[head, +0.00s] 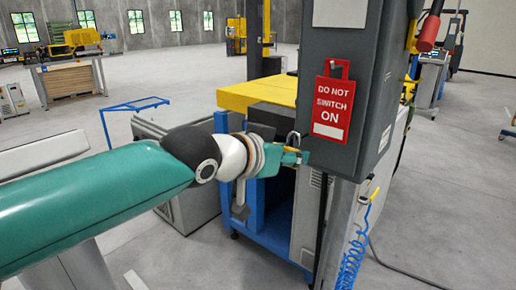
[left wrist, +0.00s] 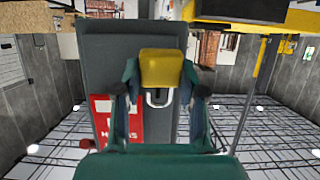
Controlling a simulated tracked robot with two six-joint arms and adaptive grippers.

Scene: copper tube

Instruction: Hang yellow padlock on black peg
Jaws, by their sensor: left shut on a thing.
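My left gripper (head: 296,156) is shut on the yellow padlock (left wrist: 161,69) and holds it in front of the grey cabinet (head: 345,60), near its lower left edge. In the left wrist view, the padlock's yellow body sits between the two fingers, and its pale shackle (left wrist: 158,99) points down in that picture. In the head view the shackle shows upright beside the cabinet edge, and the fingers hide most of the body. I cannot make out the black peg in either view. My right gripper is not in view.
A red "DO NOT SWITCH ON" tag (head: 331,106) hangs on the cabinet front, right of and above the gripper. A yellow-topped blue stand (head: 262,93) is behind my left wrist. A blue coiled hose (head: 352,262) hangs below right.

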